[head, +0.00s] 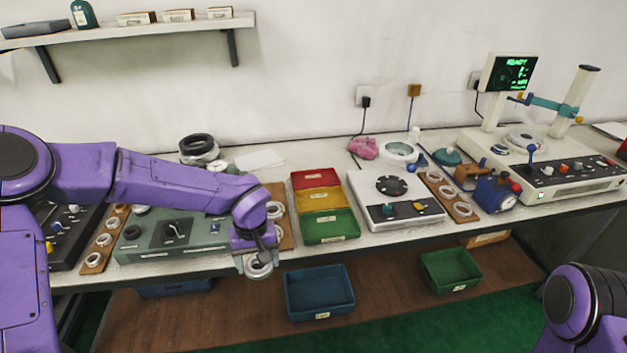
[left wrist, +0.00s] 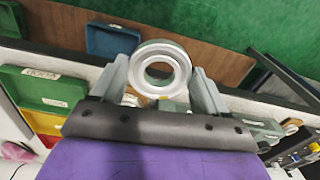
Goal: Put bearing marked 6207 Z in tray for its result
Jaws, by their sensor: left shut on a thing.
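My left gripper (head: 257,250) is shut on a metal bearing ring (head: 260,268) and holds it just in front of the bench's front edge. The left wrist view shows the ring (left wrist: 160,53) between the two fingers (left wrist: 160,85), its open hole facing the camera. No marking on it is readable. Red (head: 316,179), yellow (head: 318,199) and green (head: 328,226) trays stand in a row on the bench, to the right of the gripper. Their labels are too small to read. My right gripper is not in view; only part of my right arm shows at the lower right.
A wooden rack (head: 282,238) with bearing rings is just behind the left gripper. A grey-green tester (head: 170,234) is to its left and a white device (head: 395,201) right of the trays. Blue (head: 320,291) and green (head: 451,270) bins sit on the lower shelf.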

